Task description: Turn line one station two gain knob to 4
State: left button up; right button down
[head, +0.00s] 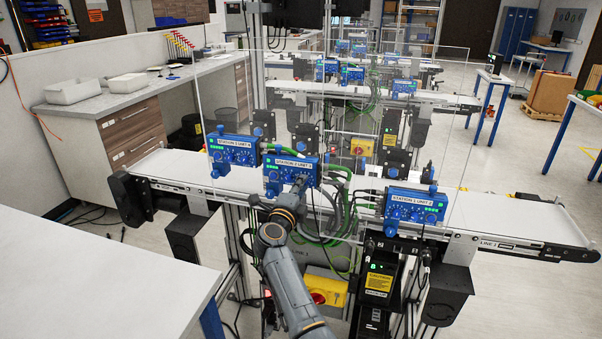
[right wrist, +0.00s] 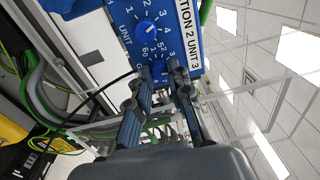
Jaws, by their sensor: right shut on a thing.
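The blue station 2 box (head: 291,167) is mounted at the front of the nearest conveyor, labelled line 1, and reads "STATION 2 UNIT 3". My right gripper (head: 299,187) reaches its face from below in the head view. In the right wrist view the box's blue panel (right wrist: 186,20) appears turned. One blue knob (right wrist: 145,27) with a number scale stands free. My right gripper (right wrist: 158,76) is shut on another blue knob (right wrist: 159,68), between its fingertips. The fingers hide part of its scale, and I cannot read its name or setting. My left gripper is not in view.
The station 3 box (head: 232,149) stands left and the station 1 box (head: 414,206) right on the same conveyor (head: 188,168). Clear panels (head: 235,95) rise behind the boxes. Green cables (head: 335,170) hang close right of the gripper. A white table (head: 90,270) fills the lower left.

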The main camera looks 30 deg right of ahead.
jog(key=shift+n+p, duration=1.2)
jog(key=c, duration=1.2)
grip_release()
